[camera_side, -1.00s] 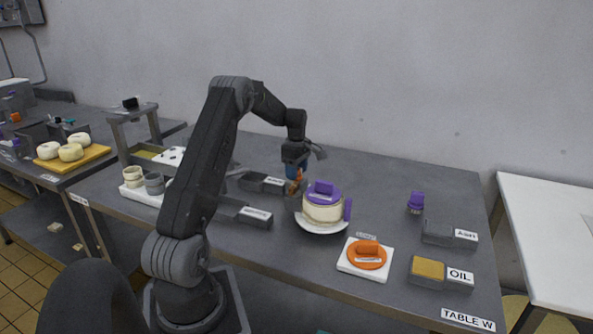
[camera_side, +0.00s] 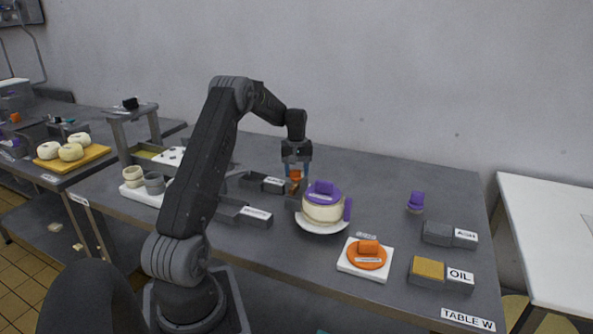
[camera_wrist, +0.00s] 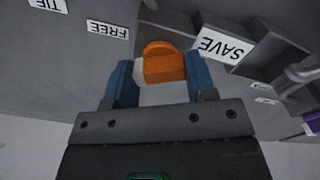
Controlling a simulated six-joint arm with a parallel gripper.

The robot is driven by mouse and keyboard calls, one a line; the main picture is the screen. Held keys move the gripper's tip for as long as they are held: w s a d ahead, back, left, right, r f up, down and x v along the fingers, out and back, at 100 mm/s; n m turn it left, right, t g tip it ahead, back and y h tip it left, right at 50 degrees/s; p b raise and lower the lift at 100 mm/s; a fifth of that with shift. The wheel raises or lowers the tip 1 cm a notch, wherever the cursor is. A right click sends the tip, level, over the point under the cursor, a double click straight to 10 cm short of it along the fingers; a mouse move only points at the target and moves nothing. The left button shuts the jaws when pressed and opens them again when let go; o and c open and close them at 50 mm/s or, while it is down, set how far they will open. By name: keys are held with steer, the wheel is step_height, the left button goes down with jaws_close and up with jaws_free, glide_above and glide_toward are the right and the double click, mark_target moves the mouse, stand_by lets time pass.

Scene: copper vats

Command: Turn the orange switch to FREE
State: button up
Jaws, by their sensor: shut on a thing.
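The orange switch (camera_wrist: 166,66) is a small orange handle with a pale patch at its left end in the wrist view. My gripper (camera_wrist: 158,80) is shut on it, with a blue finger on each side. A FREE label (camera_wrist: 108,29) is up and left of the switch, and a TIE label (camera_wrist: 48,4) is farther left. In the side view, my gripper (camera_side: 296,168) points down behind the cake, with the orange handle between its fingertips. The switch's base is mostly hidden there.
The cream cake (camera_side: 323,207) with a purple top stands just in front of my gripper. A tray with a SAVE label (camera_side: 273,184) is close on the left. The table behind is clear.

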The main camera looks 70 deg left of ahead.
mark_target(297, 170)
steer(key=m, duration=0.5)
steer(key=shift+m, duration=0.4)
stand_by(0.3)
steer(key=o, duration=0.9)
steer(key=shift+o, duration=0.2)
step_height(297, 170, up, 14)
